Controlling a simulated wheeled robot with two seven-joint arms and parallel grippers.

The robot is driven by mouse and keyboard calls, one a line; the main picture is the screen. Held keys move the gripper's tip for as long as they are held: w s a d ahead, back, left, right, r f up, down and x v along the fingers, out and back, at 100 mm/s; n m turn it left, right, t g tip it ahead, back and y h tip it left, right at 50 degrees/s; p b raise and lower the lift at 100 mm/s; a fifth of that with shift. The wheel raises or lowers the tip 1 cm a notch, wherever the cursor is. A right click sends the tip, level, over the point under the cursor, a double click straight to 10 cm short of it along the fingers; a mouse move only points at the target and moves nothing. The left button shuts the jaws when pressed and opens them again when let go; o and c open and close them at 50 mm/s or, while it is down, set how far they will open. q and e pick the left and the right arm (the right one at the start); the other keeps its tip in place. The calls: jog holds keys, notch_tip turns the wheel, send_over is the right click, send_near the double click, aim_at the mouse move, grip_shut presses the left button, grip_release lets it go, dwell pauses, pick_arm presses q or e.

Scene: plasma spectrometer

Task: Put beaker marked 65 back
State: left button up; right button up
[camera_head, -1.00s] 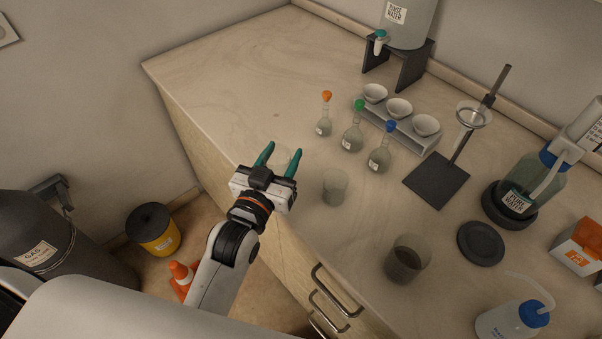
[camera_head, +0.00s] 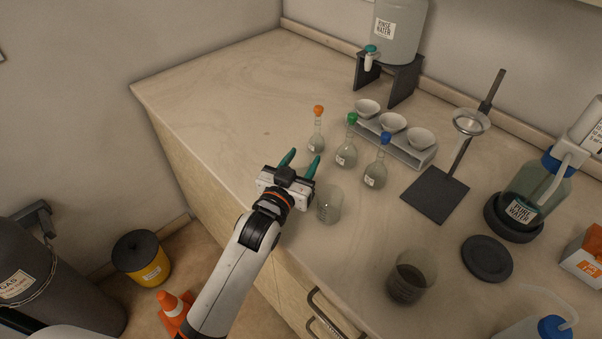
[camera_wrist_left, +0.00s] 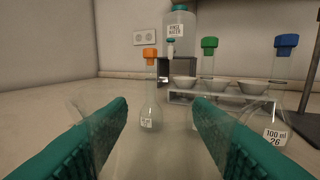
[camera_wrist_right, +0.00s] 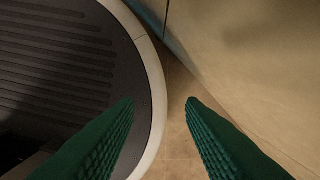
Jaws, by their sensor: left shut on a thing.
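My left gripper (camera_head: 301,160) is shut on a clear glass beaker (camera_head: 303,172) at the bench's near left edge. The beaker is faint between the teal fingers in the left wrist view (camera_wrist_left: 160,150), and I cannot read its mark. A second clear beaker (camera_head: 329,204) stands just right of and nearer than the gripper. A third beaker (camera_head: 408,284) holds dark liquid farther right. No 65 is legible on any of them. My right gripper (camera_wrist_right: 160,115) shows only in its wrist view, with fingers apart and nothing between them.
Flasks with orange (camera_head: 317,144), green (camera_head: 346,156) and blue (camera_head: 375,175) stoppers stand close beyond the left gripper. Behind them is a rack of white bowls (camera_head: 408,152). A dark stand plate (camera_head: 436,195) and dark disc (camera_head: 487,259) lie right. The bench's far left is clear.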

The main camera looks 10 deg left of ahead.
aim_at(301, 172)
pick_arm(q)
jog(key=shift+f, duration=1.65)
jog(key=shift+f, duration=0.15)
jog(key=o, duration=1)
jog(key=shift+r, duration=0.2)
jog(key=s, duration=0.4)
jog(key=s+a+b, duration=0.1)
jog(key=s, duration=0.3)
jog(key=s+a, duration=0.1)
jog(key=s, duration=0.2)
jog(key=shift+s+a, duration=0.15)
jog(key=shift+s, duration=0.25)
